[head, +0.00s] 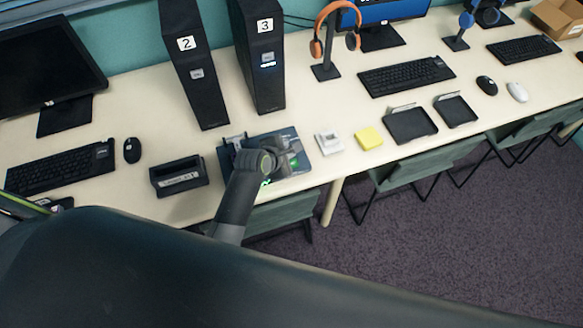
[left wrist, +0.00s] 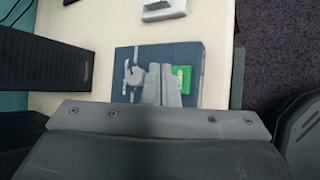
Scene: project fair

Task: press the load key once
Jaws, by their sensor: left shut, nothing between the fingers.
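A dark blue panel (head: 306,166) lies on the table near its front edge, below tower 3. It also shows in the left wrist view (left wrist: 190,52). A green key (left wrist: 182,79) with pale marks sits on it; I cannot read a load label. A grey fitting (left wrist: 134,76) is on the panel's other side. My left gripper (left wrist: 164,68) is shut and empty, its fingertips over the panel between the fitting and the green key, beside the key. In the head view my left gripper (head: 272,160) covers much of the panel. I cannot tell whether the fingertips touch it. My right gripper is out of view.
Computer towers 2 (head: 196,75) and 3 (head: 262,60) stand behind the panel. A black holder (head: 179,176) is to its left; a white device (head: 329,142) and yellow pad (head: 369,138) are to its right. Chairs (head: 424,168) stand along the front edge.

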